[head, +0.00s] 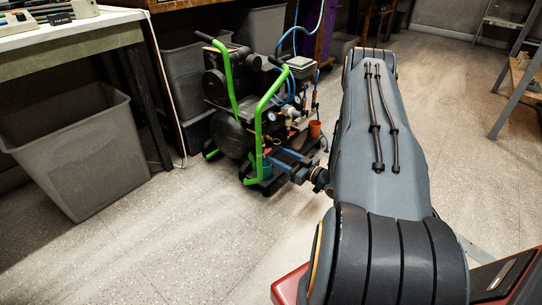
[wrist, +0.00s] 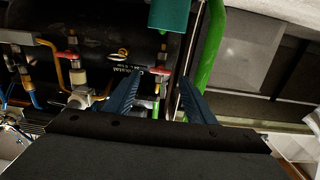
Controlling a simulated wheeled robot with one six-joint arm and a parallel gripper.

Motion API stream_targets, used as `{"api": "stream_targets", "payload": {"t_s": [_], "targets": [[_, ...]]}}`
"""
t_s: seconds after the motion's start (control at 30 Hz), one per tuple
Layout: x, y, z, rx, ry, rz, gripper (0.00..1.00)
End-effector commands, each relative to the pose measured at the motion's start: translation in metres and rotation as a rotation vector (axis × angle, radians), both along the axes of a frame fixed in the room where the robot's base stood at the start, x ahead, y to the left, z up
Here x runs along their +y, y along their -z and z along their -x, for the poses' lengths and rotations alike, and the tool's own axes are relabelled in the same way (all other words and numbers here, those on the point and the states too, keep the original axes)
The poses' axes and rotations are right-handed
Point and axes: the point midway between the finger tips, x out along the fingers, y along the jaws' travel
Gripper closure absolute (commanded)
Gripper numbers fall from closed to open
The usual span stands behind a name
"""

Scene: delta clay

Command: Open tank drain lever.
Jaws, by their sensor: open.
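The black tank (head: 230,137) belongs to a compressor with a green tube frame, left of my arm. It fills the upper left of the wrist view (wrist: 105,35). My gripper (head: 276,160) is open low beside the compressor. In the wrist view, its two blue fingers (wrist: 160,82) point at the tank. A small red lever (wrist: 160,72) shows at or just beyond the fingertips, between them. I cannot tell whether they touch it. A second red lever (wrist: 64,56) sits further left on a brass fitting. The pictures do not tell which is the drain lever.
A green frame tube (wrist: 208,45) runs close beside the right finger. A teal cup-like part (wrist: 171,14) is above the fingers. Hoses and gauges crowd the compressor's right side. A grey bin (head: 75,150) stands left; the speckled floor (head: 190,240) in front is clear.

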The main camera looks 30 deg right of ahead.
Motion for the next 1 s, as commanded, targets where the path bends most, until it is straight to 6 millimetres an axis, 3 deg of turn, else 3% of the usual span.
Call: {"api": "stream_targets", "payload": {"t_s": [0.23,0.6,0.87,1.0], "targets": [[0.011,0.002,-0.029,0.001,-0.002,0.0,0.5],[0.013,0.0,-0.035,0.001,0.0,-0.001,0.5],[0.013,0.0,-0.035,0.001,0.0,-0.001,0.91],[0.013,0.0,-0.034,0.0,0.0,0.004,0.91]]}}
